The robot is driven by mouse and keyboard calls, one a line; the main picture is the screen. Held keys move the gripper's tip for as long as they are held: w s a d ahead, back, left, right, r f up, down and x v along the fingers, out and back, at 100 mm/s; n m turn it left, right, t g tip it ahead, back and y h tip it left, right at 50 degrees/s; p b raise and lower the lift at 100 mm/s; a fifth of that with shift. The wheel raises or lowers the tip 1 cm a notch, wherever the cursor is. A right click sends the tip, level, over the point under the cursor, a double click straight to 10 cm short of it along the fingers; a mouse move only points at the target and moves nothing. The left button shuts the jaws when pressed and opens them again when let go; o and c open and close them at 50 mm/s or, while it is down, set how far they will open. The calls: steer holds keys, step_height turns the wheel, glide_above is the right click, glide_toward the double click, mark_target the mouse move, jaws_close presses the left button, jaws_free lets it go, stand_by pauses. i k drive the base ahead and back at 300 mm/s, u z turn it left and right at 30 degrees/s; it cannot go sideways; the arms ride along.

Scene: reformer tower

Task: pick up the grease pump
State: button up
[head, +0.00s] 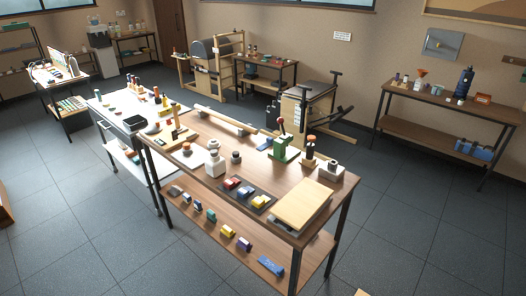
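No object is clearly recognisable as the grease pump at this size. One candidate is a tall dark blue cylinder (465,82), upright on the brown table (425,95) by the right wall. Another is a green device with a red-tipped lever (282,147), near the back edge of the wooden workbench (240,140) in the middle. I cannot tell which of them, if either, is the pump. My gripper is not in view.
The workbench holds a black tray of coloured blocks (268,201), a light wooden board (299,205) and several jars. Small items line its lower shelf (270,247). A white table (110,105) adjoins it at left. Grey floor (430,230) is clear at right.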

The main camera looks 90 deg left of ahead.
mark_target(310, 149)
steer(key=u, duration=4.05)
steer(key=i, duration=0.6)
